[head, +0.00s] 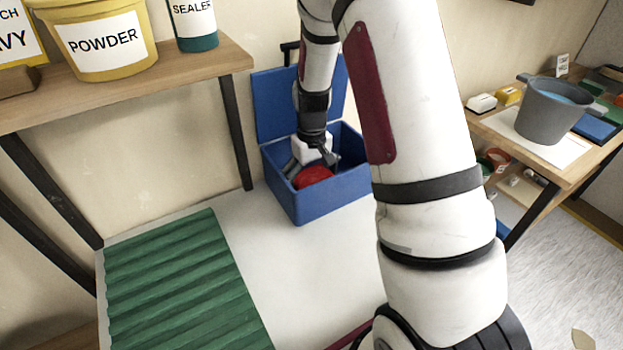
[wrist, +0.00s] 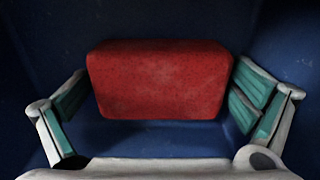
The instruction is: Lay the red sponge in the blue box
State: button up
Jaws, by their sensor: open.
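The blue box (head: 327,203) stands with its lid up on the white surface, and its dark blue inside (wrist: 150,22) fills the wrist view. The red sponge (head: 314,177) is inside the box. In the wrist view the sponge (wrist: 160,80) lies flat, with its long side across the picture. My gripper (head: 311,165) reaches down into the box over the sponge. In the wrist view my gripper (wrist: 160,108) is open, with one finger at each end of the sponge. The left finger stands apart from it; the right finger is very close, and I cannot tell if it touches.
A green corrugated sheet (head: 185,285) lies at the left of the white surface (head: 300,270). A shelf at upper left holds a yellow powder bucket (head: 105,40) and a sealer bottle (head: 194,25). A table at right holds a grey bucket (head: 548,112).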

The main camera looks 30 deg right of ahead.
aim_at(311, 176)
jog(key=s+a+r+p, duration=0.1)
jog(key=s+a+r, duration=0.15)
jog(key=r, duration=0.75)
jog(key=s+a+r, duration=0.1)
jog(key=s+r, duration=0.2)
jog(key=r, duration=0.7)
jog(key=s+a+r, duration=0.2)
jog(key=s, duration=0.6)
jog(key=s+a+r+t, duration=0.1)
jog(key=s+a+r, duration=0.1)
jog(key=s, duration=0.6)
jog(key=s+a+r+t, duration=0.1)
jog(key=s+a, duration=0.3)
jog(key=s, duration=0.5)
jog(key=shift+r, duration=0.6)
notch_tip(311, 176, up, 9)
jog(key=t+p, duration=0.2)
jog(key=p, duration=0.5)
jog(key=shift+f, duration=0.15)
